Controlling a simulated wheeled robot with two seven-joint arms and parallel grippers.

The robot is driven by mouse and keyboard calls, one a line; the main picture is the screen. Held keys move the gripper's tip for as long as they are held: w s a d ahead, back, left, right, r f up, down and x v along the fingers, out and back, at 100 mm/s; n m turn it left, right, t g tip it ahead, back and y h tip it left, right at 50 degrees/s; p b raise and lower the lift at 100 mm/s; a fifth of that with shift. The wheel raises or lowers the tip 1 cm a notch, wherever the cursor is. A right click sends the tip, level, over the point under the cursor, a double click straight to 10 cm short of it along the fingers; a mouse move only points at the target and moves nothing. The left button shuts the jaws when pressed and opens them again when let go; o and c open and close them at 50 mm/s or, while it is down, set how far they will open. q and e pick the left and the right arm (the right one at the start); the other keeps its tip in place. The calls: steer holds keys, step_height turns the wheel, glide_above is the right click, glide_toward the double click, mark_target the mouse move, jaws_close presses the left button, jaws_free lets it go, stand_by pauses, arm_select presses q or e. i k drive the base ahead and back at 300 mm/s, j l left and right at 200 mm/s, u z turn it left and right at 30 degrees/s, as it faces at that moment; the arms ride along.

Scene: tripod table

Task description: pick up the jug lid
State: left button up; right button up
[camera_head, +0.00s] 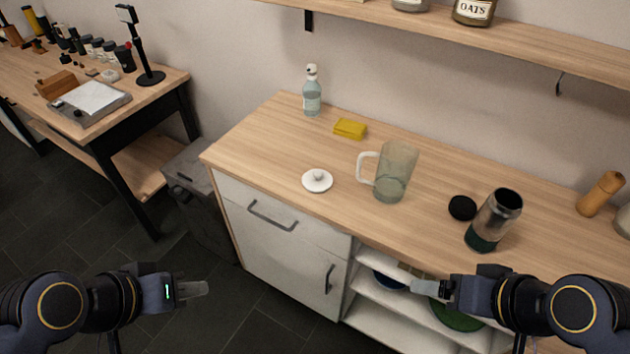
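The jug lid (317,180) is a round white disc with a small knob on top. It lies flat on the wooden counter near its front edge, left of the jug. The jug (395,172) is clear greenish glass with a white handle facing left and stands upright with its top uncovered. My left gripper (205,288) is at the lower left, in front of the cabinet and well away from the lid. My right gripper (414,287) is in front of the open shelves, below the counter edge. Neither holds anything visible; finger gaps are hard to make out.
A wall shelf (430,22) hangs above. The counter around the lid is clear.

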mark_target(315, 181)
steer(key=z, duration=0.25)
steer(key=i+j+z, duration=0.25)
steer(key=j, duration=0.15)
steer(key=j+z, duration=0.3)
steer(key=i+j+z, duration=0.1)
steer(key=j+z, duration=0.15)
steer(key=j, duration=0.3)
